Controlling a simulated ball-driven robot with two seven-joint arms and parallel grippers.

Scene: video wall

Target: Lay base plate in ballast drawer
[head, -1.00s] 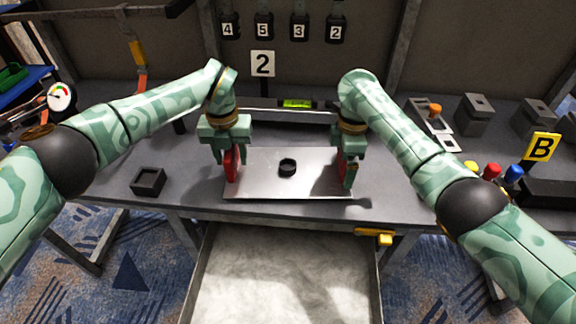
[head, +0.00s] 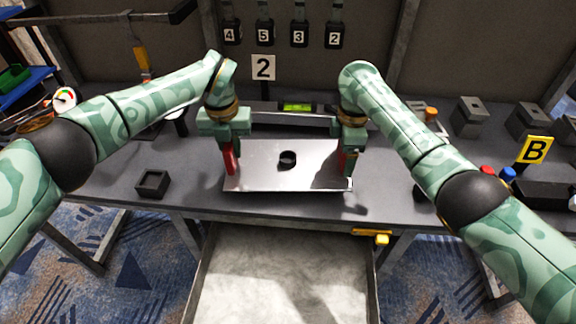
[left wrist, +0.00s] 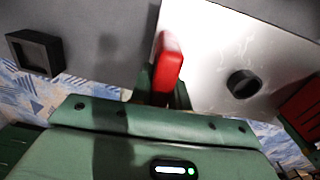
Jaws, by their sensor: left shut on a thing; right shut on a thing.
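The base plate (head: 315,178) is a flat silver sheet with a small black ring-shaped piece (head: 288,158) on its middle. My left gripper (head: 229,162) is shut on the plate's left side, and my right gripper (head: 346,163) is shut on its right side. The plate is level above the workbench (head: 120,180), close to its front edge; its exact height is hard to tell. In the left wrist view the plate (left wrist: 215,70) runs from a red fingertip, with the black piece (left wrist: 243,84) on it. The ballast drawer (head: 285,275) stands open and empty below the bench front.
A black square holder (head: 152,183) sits on the bench at left. A spirit level (head: 298,107) lies behind the plate. Grey blocks (head: 470,117) and a yellow B sign (head: 534,150) stand at right. A yellow-handled item (head: 380,239) is beside the drawer's right corner.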

